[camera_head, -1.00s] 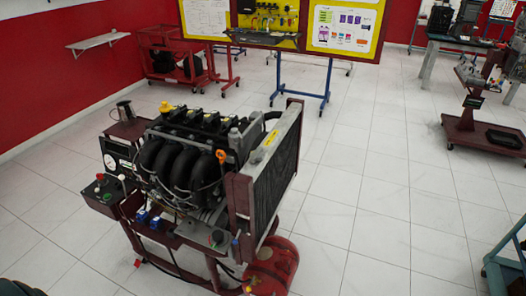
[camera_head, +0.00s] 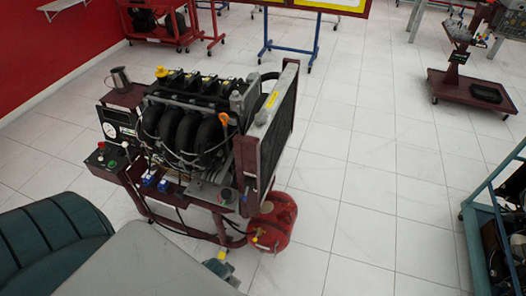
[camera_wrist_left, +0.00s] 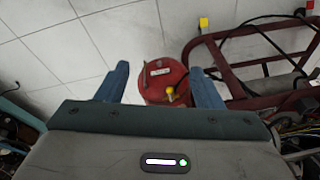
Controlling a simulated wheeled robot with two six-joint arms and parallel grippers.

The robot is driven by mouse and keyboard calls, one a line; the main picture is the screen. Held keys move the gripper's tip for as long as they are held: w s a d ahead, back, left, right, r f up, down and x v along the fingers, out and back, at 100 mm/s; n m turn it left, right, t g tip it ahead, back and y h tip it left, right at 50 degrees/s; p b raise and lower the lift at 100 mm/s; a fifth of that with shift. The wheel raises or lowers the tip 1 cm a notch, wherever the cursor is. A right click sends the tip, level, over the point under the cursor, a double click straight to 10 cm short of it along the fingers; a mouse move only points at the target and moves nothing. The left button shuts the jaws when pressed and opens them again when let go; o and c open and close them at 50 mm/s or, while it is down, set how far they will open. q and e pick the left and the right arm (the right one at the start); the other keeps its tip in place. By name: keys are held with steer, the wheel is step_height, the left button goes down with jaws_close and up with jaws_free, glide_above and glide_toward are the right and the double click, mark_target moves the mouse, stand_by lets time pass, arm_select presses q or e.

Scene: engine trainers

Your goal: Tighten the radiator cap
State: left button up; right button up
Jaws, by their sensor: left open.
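The engine trainer (camera_head: 190,125) stands left of centre in the head view, with a dark radiator (camera_head: 276,130) upright on its right side. A pale neck or cap-like part (camera_head: 237,101) shows between engine and radiator; I cannot tell whether it is the radiator cap or how tight it is. My left gripper (camera_wrist_left: 160,68) is open and empty in the left wrist view, its blue fingers spread over the floor. In the head view, my grey left arm shows at the bottom left, below the trainer and apart from it. My right gripper is not in view.
A red tank (camera_head: 273,222) sits on the floor beside the stand and also shows in the left wrist view (camera_wrist_left: 163,82). A teal-framed cart (camera_head: 475,215) is at right. Tiled floor between is clear.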

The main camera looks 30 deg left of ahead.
arm_select(q)
steer(key=w+r+t+p, duration=0.15)
steer(key=w+r, duration=0.25)
steer(key=r, duration=0.8)
steer(key=w+r+p, duration=0.2)
steer(key=w+r, duration=0.1)
steer(key=r, duration=1)
steer(key=shift+n, duration=0.9)
steer(key=w+a+r, duration=0.2)
steer(key=w+r, duration=0.2)
steer(key=w, duration=0.3)
steer(key=w+a+r, duration=0.2)
steer(key=w+r, duration=0.2)
steer(key=w, duration=0.3)
steer(key=w+a+r, duration=0.2)
steer(key=w+r, duration=0.3)
steer(key=w, duration=0.2)
steer(key=shift+a, duration=0.25)
steer(key=n, duration=0.2)
glide_toward(261, 115)
steer(key=p+x, duration=0.4)
steer(key=x, duration=0.3)
steer(key=shift+a, duration=0.1)
steer(key=shift+x, duration=0.85)
steer(key=shift+m, duration=0.3)
steer(key=c, duration=1)
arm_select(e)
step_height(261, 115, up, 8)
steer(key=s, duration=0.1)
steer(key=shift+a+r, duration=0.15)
